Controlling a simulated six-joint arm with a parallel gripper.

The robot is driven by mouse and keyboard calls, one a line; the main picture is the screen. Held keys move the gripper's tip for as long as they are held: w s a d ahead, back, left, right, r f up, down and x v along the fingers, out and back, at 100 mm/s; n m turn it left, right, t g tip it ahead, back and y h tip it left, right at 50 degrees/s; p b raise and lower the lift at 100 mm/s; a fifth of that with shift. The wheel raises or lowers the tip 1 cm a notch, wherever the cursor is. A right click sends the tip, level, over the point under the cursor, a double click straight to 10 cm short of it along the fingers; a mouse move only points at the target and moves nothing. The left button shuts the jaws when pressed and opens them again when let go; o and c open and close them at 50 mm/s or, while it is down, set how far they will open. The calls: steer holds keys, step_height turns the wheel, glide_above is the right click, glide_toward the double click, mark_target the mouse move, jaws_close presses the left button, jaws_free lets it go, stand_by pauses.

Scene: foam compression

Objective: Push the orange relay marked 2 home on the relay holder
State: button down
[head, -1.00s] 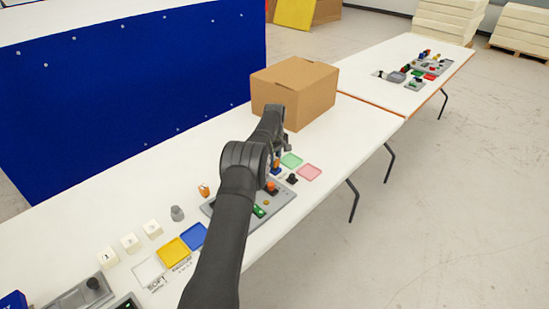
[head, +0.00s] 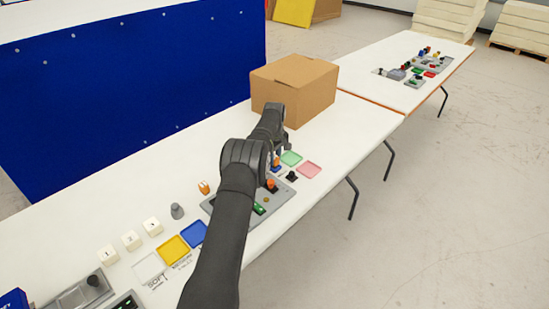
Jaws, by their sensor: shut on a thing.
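My gripper (head: 280,152) is small in the head view, above the far part of the grey relay holder (head: 284,198), and partly hidden by my own wrist. It is shut on a small orange piece (head: 277,160), seemingly a relay, just above a blue part. Whether that piece touches the holder cannot be told. Another orange piece (head: 271,184) stands on the holder, nearer the camera. A third orange piece (head: 204,187) stands on the white table left of the holder. The marks on these pieces are too small to read. My forearm hides the holder's near middle.
A cardboard box (head: 294,92) stands behind my gripper. Green (head: 291,158) and pink (head: 309,170) trays lie right of it, with a black part (head: 292,176) nearby. A grey knob (head: 177,211), yellow (head: 173,249) and blue trays, and white blocks lie left.

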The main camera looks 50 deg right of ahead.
steer(key=shift+f, duration=0.65)
steer(key=c, duration=1.1)
jaws_free()
step_height(320, 180, up, 18)
steer(key=shift+f, duration=0.25)
step_height(320, 180, down, 18)
steer(key=shift+r, duration=0.35)
